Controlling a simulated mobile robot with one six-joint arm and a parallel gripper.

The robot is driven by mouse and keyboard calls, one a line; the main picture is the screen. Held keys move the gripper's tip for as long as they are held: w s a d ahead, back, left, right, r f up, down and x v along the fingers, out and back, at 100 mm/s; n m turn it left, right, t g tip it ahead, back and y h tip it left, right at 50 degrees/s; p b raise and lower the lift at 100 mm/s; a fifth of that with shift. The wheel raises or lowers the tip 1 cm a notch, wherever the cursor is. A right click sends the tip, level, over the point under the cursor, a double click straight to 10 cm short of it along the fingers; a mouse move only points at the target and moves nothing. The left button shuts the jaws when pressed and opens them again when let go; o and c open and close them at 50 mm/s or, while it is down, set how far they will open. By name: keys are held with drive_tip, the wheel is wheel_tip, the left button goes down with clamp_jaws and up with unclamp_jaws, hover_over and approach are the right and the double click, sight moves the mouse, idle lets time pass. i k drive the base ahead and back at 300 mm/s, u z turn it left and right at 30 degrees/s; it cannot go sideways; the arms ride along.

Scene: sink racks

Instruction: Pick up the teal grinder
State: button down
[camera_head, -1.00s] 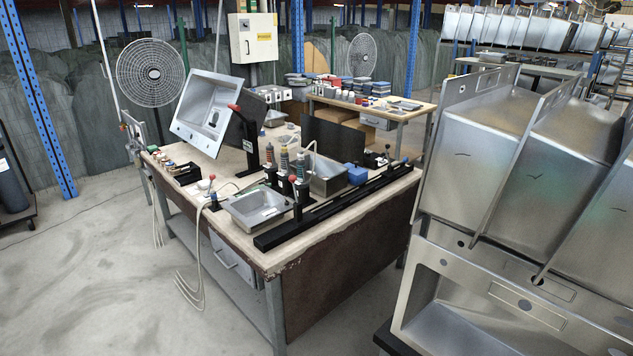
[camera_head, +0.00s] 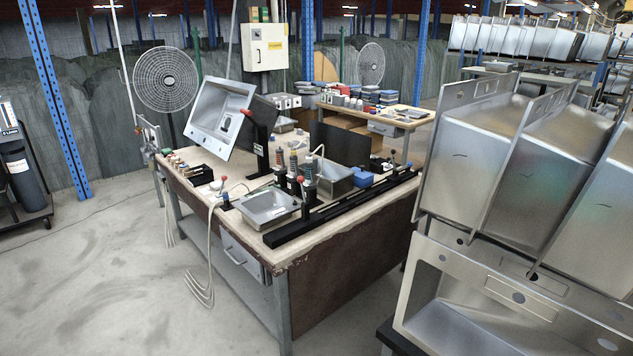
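I cannot make out a teal grinder in this view. Small tools and bottles crowd the wooden workbench (camera_head: 335,221), too small to tell apart with certainty. A steel sink (camera_head: 218,118) stands tilted on the bench, with a red-tipped black clamp (camera_head: 262,140) beside it. A shallow steel basin (camera_head: 267,206) lies near the front, with dark bottles with coloured tops (camera_head: 293,165) behind it. My gripper is not in view.
Stacked steel sinks (camera_head: 470,150) fill the right side, close to the bench's right end. A second table (camera_head: 385,117) with small boxes stands behind. A gas cylinder (camera_head: 20,165) stands on a cart at left. The concrete floor (camera_head: 110,270) left of the bench is clear.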

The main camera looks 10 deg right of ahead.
sight(310, 183)
drive_tip(key=u, duration=0.1)
drive_tip(key=i, duration=0.95)
drive_tip(key=z, duration=0.05)
